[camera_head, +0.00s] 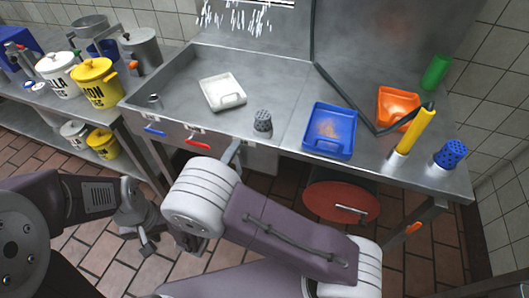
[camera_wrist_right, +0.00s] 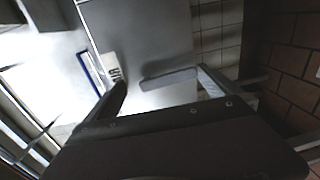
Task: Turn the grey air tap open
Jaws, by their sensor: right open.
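The grey air tap (camera_wrist_right: 168,78) shows in the right wrist view as a flat grey lever in front of a pale metal panel. My right gripper (camera_wrist_right: 162,80) is open, with one finger on each side of the lever; I cannot tell whether either finger touches it. In the head view my right arm reaches to the counter's front panel and hides most of the gripper and the tap. A blue tap lever (camera_head: 155,131) and a red tap lever (camera_head: 198,144) sit on that panel, left of my right arm. My left gripper (camera_head: 147,240) hangs low over the floor, its jaws unclear.
On the steel counter (camera_head: 280,95) are a white tray (camera_head: 222,92), a grey perforated cup (camera_head: 263,120), a blue tray (camera_head: 330,130) and an orange container (camera_head: 397,106). A red round lid (camera_head: 340,202) is below. A white label (camera_wrist_right: 113,68) is near one finger.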

